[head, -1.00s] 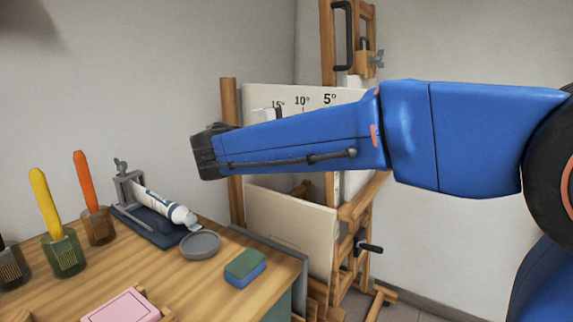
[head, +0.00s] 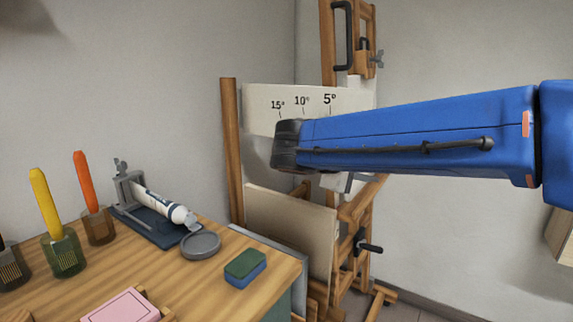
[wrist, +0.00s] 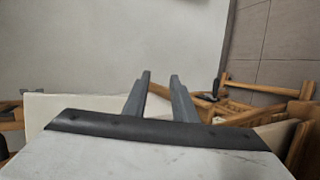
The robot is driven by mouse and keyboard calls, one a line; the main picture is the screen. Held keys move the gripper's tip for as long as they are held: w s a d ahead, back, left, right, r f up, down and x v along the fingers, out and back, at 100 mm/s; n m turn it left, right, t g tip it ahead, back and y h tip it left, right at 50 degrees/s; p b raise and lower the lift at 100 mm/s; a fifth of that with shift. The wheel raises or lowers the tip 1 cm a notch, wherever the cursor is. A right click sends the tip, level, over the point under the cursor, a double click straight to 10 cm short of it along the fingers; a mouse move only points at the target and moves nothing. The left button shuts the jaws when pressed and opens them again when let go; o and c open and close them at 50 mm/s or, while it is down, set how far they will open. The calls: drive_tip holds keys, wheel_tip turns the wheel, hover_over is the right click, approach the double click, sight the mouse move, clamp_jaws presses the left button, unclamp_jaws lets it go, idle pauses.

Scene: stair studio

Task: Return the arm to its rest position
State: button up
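My blue arm (head: 420,130) reaches in from the right in the head view, in front of the easel. Its dark end joint hangs in the air, right of and above the wooden table (head: 225,298). My gripper (wrist: 160,77) shows in the wrist view with its two grey fingers apart and nothing between them. In the head view the gripper is mostly hidden behind the arm; a small pale part shows just below it.
A wooden easel (head: 232,150) carries a board marked with angles (head: 262,100). On the table are a tube in a stand (head: 160,203), a grey round lid (head: 200,245), a sponge (head: 245,268), a pink block (head: 120,306) and brushes in cups (head: 65,253). Bare wall lies beyond.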

drive_tip(key=s+d+f+m+g+y, duration=0.3)
drive_tip(key=s+d+f+g+y, duration=0.15)
drive_tip(key=s+d+f, duration=0.75)
drive_tip(key=s+a+f+m+y, duration=0.1)
drive_tip(key=s+f+m+y, duration=0.2)
drive_tip(key=s+f, duration=0.2)
drive_tip(key=s+a+f+m+t+y, duration=0.1)
drive_tip(key=s+a+f+m+y, duration=0.1)
drive_tip(key=s+f, duration=0.3)
drive_tip(key=s+y, duration=0.1)
drive_tip(key=s, duration=0.3)
drive_tip(key=shift+s+a+f+m, duration=0.15)
drive_tip(key=shift+a+f+m, duration=0.1)
drive_tip(key=shift+f+m, duration=0.15)
